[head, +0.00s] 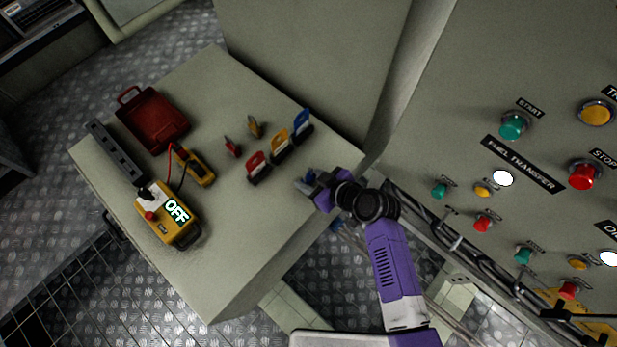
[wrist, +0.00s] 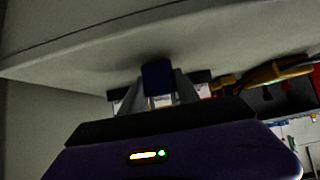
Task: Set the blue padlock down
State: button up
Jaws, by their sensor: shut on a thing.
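My gripper (head: 308,184) is over the right edge of the grey cabinet top (head: 235,235), near the wall panel. It is shut on the blue padlock (wrist: 158,78). In the wrist view the padlock sits between the two fingertips, with a grey surface close behind and above it. I cannot tell whether the padlock touches the cabinet top.
Blue (head: 302,122), yellow (head: 279,144) and red (head: 257,165) tags stand in holders left of my gripper. Small red (head: 232,148) and yellow (head: 255,127) items lie beyond. A yellow box (head: 170,216), multimeter (head: 195,168) and red case (head: 152,120) stand left. The front middle is clear.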

jog(key=shift+f+b, duration=0.4)
jog(key=o, duration=1.2)
jog(key=shift+o, duration=0.2)
